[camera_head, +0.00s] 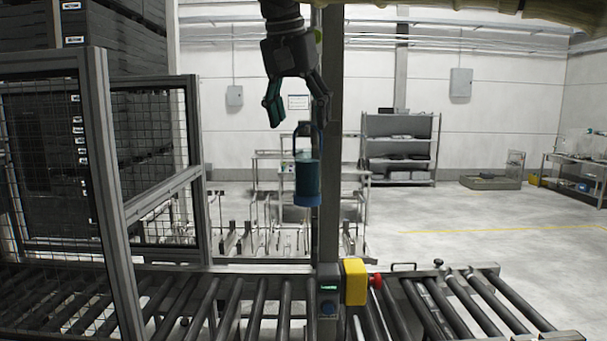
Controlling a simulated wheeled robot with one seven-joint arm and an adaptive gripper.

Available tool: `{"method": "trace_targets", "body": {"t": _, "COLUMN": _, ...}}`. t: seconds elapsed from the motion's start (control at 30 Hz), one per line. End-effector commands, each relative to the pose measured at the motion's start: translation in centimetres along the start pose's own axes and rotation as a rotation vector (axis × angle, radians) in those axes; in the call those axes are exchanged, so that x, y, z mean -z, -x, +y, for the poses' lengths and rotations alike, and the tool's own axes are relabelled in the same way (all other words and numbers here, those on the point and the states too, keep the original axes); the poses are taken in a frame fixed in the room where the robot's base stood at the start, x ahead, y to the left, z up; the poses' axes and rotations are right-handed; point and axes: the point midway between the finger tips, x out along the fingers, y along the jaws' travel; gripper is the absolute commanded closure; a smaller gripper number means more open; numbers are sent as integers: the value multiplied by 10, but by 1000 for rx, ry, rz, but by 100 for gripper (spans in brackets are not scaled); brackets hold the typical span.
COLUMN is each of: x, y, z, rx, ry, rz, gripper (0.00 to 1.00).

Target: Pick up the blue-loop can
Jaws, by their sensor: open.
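The blue can (307,182) is in the middle of the head view, upright, in front of or beside the grey vertical post. It has a lighter blue rim at its bottom and a dark loop (309,127) at its top. What holds the can up cannot be made out. My gripper (297,115) points down from above with its two fingers apart. The can's body is below the fingertips. The loop's top is near the right fingertip; I cannot tell whether they touch.
A roller conveyor (240,302) runs across the front, with a yellow box (354,281) and a red button (376,281) at its middle. A mesh guard frame (105,150) stands at the left. Grey shelves (400,150) stand behind; floor at the right is open.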

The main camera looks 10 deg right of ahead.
Motion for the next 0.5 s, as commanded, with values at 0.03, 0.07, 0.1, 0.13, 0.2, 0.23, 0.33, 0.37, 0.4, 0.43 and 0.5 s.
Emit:
{"method": "trace_targets", "body": {"t": 0.03, "x": 1, "y": -5, "z": 2, "rx": 0, "ry": -1, "rz": 0, "gripper": 29}}
{"method": "trace_targets", "body": {"t": 0.07, "x": 2, "y": -10, "z": 2, "rx": -1, "ry": -1, "rz": -1, "gripper": 29}}
{"method": "trace_targets", "body": {"t": 0.1, "x": 2, "y": -16, "z": 3, "rx": -3, "ry": -2, "rz": -1, "gripper": 29}}
{"method": "trace_targets", "body": {"t": 0.13, "x": 3, "y": -20, "z": 2, "rx": -3, "ry": -3, "rz": -1, "gripper": 29}}
{"method": "trace_targets", "body": {"t": 0.2, "x": 3, "y": -29, "z": 2, "rx": -3, "ry": -4, "rz": -1, "gripper": 29}}
{"method": "trace_targets", "body": {"t": 0.23, "x": 3, "y": -32, "z": 2, "rx": -3, "ry": -4, "rz": -1, "gripper": 29}}
{"method": "trace_targets", "body": {"t": 0.33, "x": 2, "y": -38, "z": 1, "rx": -1, "ry": -4, "rz": -1, "gripper": 29}}
{"method": "trace_targets", "body": {"t": 0.37, "x": 2, "y": -40, "z": 1, "rx": -1, "ry": -4, "rz": -1, "gripper": 29}}
{"method": "trace_targets", "body": {"t": 0.4, "x": 2, "y": -41, "z": 1, "rx": -2, "ry": -3, "rz": -1, "gripper": 29}}
{"method": "trace_targets", "body": {"t": 0.43, "x": 2, "y": -42, "z": 1, "rx": -2, "ry": -3, "rz": -1, "gripper": 29}}
{"method": "trace_targets", "body": {"t": 0.5, "x": 2, "y": -45, "z": 0, "rx": -2, "ry": -2, "rz": -1, "gripper": 29}}
